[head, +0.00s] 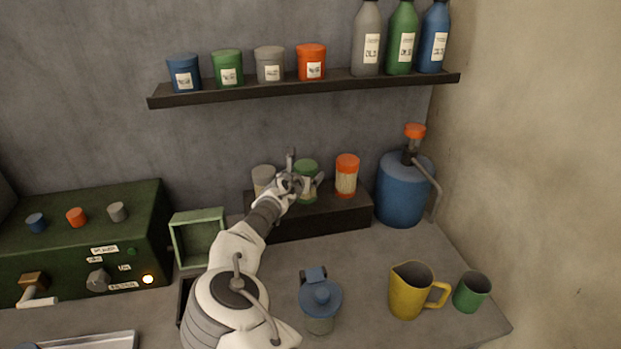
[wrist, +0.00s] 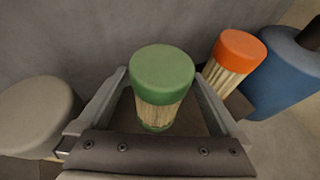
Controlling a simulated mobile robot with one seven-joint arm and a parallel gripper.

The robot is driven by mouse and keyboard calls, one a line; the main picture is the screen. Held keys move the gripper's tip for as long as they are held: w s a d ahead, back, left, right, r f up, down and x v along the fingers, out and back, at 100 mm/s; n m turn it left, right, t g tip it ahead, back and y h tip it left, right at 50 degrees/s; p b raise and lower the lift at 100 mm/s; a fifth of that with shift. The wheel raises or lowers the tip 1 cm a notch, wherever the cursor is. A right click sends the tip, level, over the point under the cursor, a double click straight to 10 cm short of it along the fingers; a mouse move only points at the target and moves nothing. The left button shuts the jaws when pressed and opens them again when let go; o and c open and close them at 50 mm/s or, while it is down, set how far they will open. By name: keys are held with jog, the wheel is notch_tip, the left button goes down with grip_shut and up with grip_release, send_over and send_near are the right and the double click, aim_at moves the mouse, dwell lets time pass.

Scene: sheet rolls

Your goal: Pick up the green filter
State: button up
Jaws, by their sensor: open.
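The green filter (head: 307,168) has a green cap over a pale pleated body. It stands upright on a dark block (head: 310,217) at the back of the bench, between a grey filter (head: 262,178) and an orange filter (head: 346,176). My gripper (head: 305,184) is open at the green filter. In the wrist view the green filter (wrist: 162,80) stands between the two spread fingers, with one on each side. A small gap shows beside the cap; contact lower down cannot be told. The orange filter (wrist: 234,60) is to the right, and the grey filter (wrist: 36,112) to the left.
A blue canister (head: 402,190) with an orange top stands right of the block. A shelf (head: 300,88) with cans and bottles hangs above. A blue-lidded jar (head: 320,300), yellow jug (head: 408,292) and green cup (head: 472,292) stand in front. A green machine (head: 85,240) is at left.

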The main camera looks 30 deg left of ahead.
jog(key=shift+w+a+f, duration=0.1)
jog(key=shift+w+f, duration=0.1)
jog(key=shift+w, duration=0.35)
jog(key=shift+c, duration=0.3)
jog(key=c, duration=1.4)
jog(key=shift+r, duration=0.1)
